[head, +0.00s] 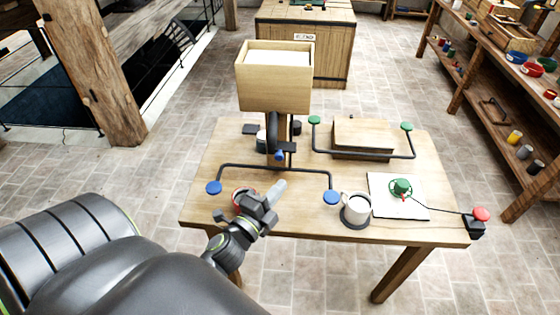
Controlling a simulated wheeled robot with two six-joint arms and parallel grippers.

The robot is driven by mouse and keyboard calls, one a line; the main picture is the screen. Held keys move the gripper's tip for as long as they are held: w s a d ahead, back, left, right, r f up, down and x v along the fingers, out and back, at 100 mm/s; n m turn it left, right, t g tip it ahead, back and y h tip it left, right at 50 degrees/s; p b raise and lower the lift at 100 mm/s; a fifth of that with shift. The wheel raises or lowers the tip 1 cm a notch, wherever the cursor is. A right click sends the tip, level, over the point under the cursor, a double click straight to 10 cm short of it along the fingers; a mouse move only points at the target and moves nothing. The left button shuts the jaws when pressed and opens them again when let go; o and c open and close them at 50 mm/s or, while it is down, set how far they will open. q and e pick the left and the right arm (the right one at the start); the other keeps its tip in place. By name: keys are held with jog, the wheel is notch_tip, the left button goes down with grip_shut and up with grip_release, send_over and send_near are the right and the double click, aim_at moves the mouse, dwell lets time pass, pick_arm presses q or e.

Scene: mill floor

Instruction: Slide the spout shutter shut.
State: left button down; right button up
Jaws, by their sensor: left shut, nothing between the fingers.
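A pale wooden hopper box (273,85) stands on a post at the back of the wooden table. A dark spout (272,132) hangs below it. Small dark parts and a blue piece (280,155) show under the spout; I cannot tell which is the shutter or how far it is open. My left gripper (280,187) is shut and empty, low over the front left of the table. It is apart from the spout, in front of and below it in the picture. My right gripper is not in view.
A black rail with blue ends (270,168) spans the table between gripper and spout.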

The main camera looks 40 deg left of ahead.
aim_at(279, 155)
pick_arm(q)
jog(key=w+p, duration=0.2)
jog(key=w, duration=0.7)
jog(key=a+b, duration=0.1)
jog(key=a, duration=0.1)
jog(key=s+a+b, duration=0.1)
jog(key=a, duration=0.1)
jog(key=shift+a+b, duration=0.1)
jog(key=shift+b, duration=0.2)
jog(key=shift+f, duration=0.1)
